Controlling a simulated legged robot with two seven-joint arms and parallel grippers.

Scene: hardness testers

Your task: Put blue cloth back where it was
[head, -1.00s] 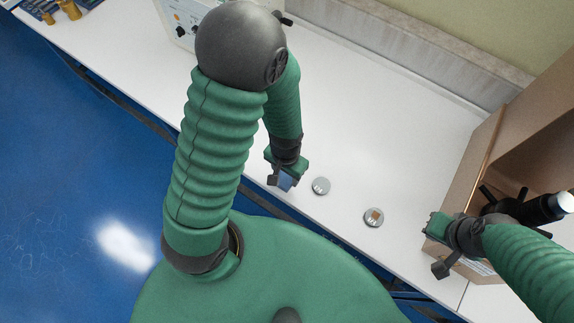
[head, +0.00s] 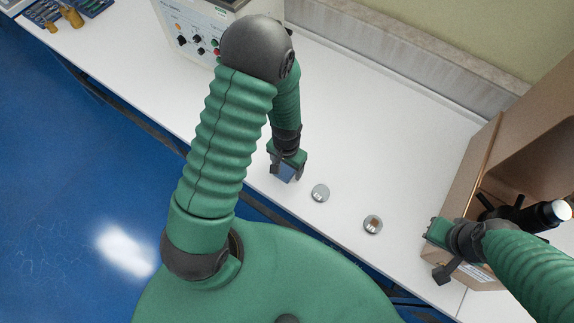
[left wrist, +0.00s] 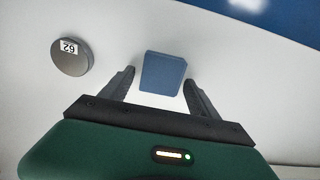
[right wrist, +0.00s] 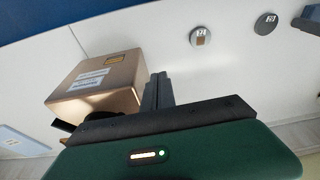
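The blue cloth (head: 284,173), a small folded square, is at my left gripper (head: 287,168), near the table's front edge. In the left wrist view the blue cloth (left wrist: 162,73) lies between and just beyond the spread fingertips of the left gripper (left wrist: 159,77). The right fingertip is very close to the cloth's edge; whether it touches is unclear. In the head view the gripper partly hides the cloth. My right gripper (head: 434,233) is beside the brown box, and in the right wrist view its fingers (right wrist: 158,78) are together with nothing visible between them.
A grey disc (head: 320,193) labelled 62 lies right of the cloth. A second disc (head: 372,224) with a brown patch lies farther right. An open brown box (head: 465,190) stands at the right, and a tester with knobs (head: 190,30) at the back left.

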